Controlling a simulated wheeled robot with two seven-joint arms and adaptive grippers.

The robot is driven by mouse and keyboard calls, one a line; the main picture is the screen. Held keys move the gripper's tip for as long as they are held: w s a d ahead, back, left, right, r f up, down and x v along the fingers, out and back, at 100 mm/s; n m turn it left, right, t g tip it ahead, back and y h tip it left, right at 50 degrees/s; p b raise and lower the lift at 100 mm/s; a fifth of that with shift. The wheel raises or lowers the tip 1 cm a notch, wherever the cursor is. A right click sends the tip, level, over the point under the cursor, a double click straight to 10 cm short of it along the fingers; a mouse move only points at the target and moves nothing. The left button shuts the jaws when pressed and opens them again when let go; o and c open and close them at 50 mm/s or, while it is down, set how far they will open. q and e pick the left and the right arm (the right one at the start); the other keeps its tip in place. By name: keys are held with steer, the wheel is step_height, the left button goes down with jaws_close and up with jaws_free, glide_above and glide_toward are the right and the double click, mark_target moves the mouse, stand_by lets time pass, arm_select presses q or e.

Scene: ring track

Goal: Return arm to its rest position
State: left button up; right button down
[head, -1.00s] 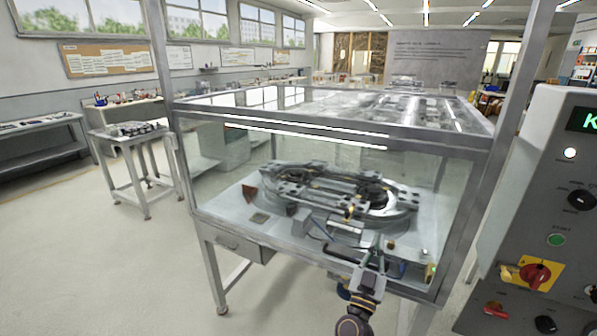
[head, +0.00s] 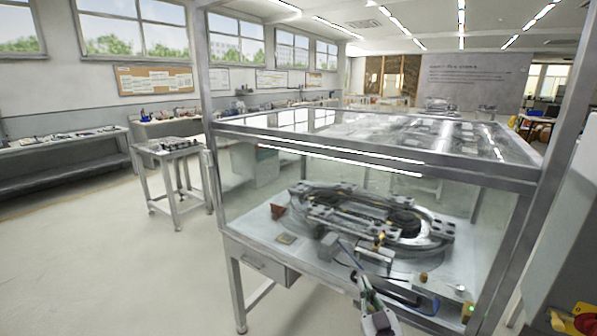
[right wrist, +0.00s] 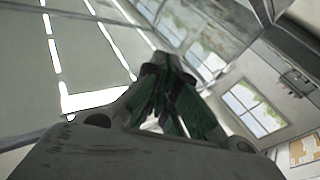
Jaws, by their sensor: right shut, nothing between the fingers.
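My right gripper (head: 366,284) shows at the bottom of the head view, in front of the glass-walled case (head: 262,190). In the right wrist view its two dark fingers (right wrist: 172,82) are together with nothing between them. The ring track (head: 370,218), an oval metal assembly, sits on the pale bed inside the case. From this view I cannot tell how far the gripper is from the glass. My left gripper is not in view.
The case's metal frame has tall posts, one at the right (head: 568,110). A small side table (head: 168,148) stands to the left, with a long bench (head: 60,150) beyond it. A red and yellow switch (head: 583,322) shows at the lower right corner. Open floor lies at left.

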steer(key=s+f+g, duration=1.2)
steer(key=s+f, duration=0.2)
steer(key=f, duration=0.1)
steer(key=s+d+f+m+g+h, duration=0.25)
steer(key=s+d+g, duration=0.2)
steer(key=s, duration=0.65)
step_height(320, 180, down, 31)
steer(key=d+n+p, duration=0.1)
steer(key=d, duration=0.2)
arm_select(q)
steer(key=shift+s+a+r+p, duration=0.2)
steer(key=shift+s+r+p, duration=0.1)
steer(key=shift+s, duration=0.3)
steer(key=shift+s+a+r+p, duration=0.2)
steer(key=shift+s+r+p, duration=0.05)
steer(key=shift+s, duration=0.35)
arm_select(e)
steer(key=s+d+f+g, duration=0.1)
steer(key=s+d+f, duration=0.3)
steer(key=s+f, duration=0.5)
steer(key=s+d+f+g+h, duration=0.1)
steer(key=s+d+f, duration=0.2)
steer(key=s+f, duration=0.7)
steer(key=s, duration=0.3)
steer(key=shift+d, duration=0.4)
